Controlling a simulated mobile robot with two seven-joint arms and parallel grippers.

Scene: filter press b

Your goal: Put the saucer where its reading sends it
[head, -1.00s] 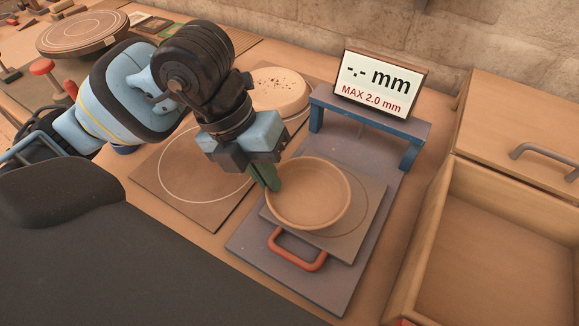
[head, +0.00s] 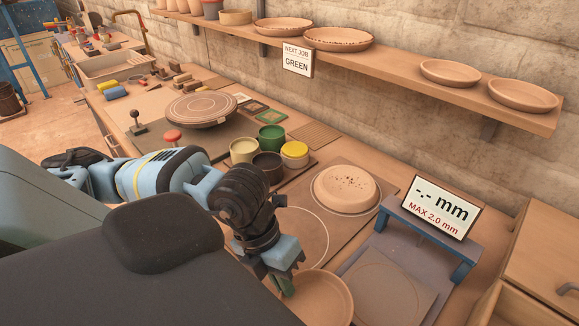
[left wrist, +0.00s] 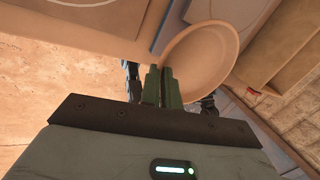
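The saucer (head: 322,297) is a plain tan clay dish, cut off by the lower edge of the head view. My left gripper (head: 284,287) is at its left rim, with green fingers closed on that rim. In the left wrist view the saucer (left wrist: 203,58) extends from the closed fingers (left wrist: 162,84) and appears clear of any support. The gauge plate (head: 385,293), with a ring drawn on it, is bare under a blue bridge (head: 428,239). The gauge display (head: 441,207) shows "-.- mm" and "MAX 2.0 mm". My right gripper is out of view.
A speckled clay piece (head: 345,188) sits on a board behind the gripper. Glaze pots (head: 271,138) and a round wheel (head: 202,109) stand farther left. A wall shelf (head: 400,68) holds several dishes; its sign (head: 297,60) includes GREEN. A wooden drawer (head: 497,305) is at lower right.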

